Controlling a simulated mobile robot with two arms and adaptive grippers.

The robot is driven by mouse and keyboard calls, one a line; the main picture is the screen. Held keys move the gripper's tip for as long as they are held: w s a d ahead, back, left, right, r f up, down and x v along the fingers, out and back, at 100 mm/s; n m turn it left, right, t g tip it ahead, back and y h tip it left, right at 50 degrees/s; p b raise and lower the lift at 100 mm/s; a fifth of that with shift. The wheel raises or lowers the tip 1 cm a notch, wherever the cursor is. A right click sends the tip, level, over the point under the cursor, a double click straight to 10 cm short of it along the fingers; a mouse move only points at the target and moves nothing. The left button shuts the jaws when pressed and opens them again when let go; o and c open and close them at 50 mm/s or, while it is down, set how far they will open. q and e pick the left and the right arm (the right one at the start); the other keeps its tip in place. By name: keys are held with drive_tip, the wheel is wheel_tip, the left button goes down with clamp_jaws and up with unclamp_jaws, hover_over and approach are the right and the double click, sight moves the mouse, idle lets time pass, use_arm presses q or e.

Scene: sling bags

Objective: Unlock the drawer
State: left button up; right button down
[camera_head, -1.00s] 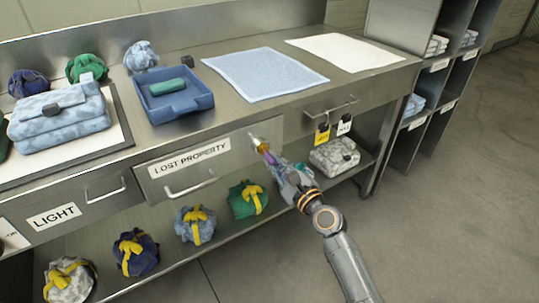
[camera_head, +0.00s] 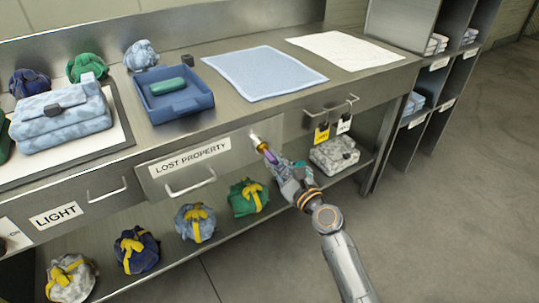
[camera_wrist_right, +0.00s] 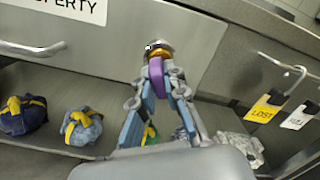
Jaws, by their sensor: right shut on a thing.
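The drawer with the LOST PROPERTY label (camera_head: 192,158) is closed under the counter. A brass-coloured lock part with a silver front (camera_head: 255,140) shows at the right part of its front. My right gripper (camera_head: 277,163) is shut on a purple-headed key (camera_head: 267,154), with its tip at the brass part. In the right wrist view the purple key head (camera_wrist_right: 158,76) sits between the fingertips (camera_wrist_right: 160,88), in line with the brass and silver part (camera_wrist_right: 158,48). How deep the key sits is hidden. My left gripper is not in view.
A drawer handle (camera_head: 190,187) is left of the lock. Yellow and white tags (camera_head: 322,132) hang from a rail on the right. Several tied bundles (camera_head: 195,222) lie on the lower shelf. A blue tray (camera_head: 172,98) and cloths (camera_head: 262,74) are on the counter.

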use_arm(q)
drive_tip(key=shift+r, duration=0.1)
use_arm(e)
drive_tip(key=shift+m, duration=0.3)
drive_tip(key=shift+m+p, duration=0.3)
drive_tip(key=shift+m, duration=0.1)
drive_tip(key=shift+m+p, duration=0.35)
drive_tip(key=shift+m, duration=0.85)
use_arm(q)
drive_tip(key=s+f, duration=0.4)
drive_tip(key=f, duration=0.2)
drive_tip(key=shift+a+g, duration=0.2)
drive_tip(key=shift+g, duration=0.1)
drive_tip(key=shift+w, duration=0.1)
